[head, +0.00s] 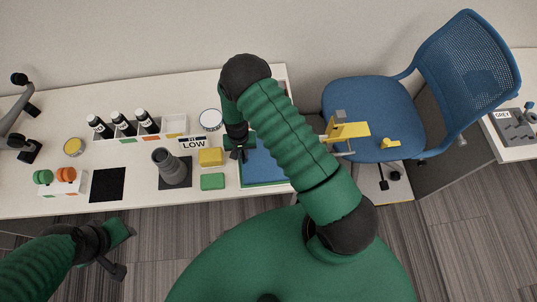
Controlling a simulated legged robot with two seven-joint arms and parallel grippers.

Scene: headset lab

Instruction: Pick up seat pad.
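A flat blue rectangle with a green edge (264,169) lies on the table near its right end. The blue office chair has a blue seat (372,110) right of the table. I cannot tell which of these is the seat pad. My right gripper (239,154) points down at the left edge of the blue rectangle; its fingers are small and dark, and my arm hides part of the rectangle. I cannot tell whether it touches anything. My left gripper (125,254) is open and empty, in front of the table's front edge, over the floor.
Yellow parts (346,130) show by the chair seat.

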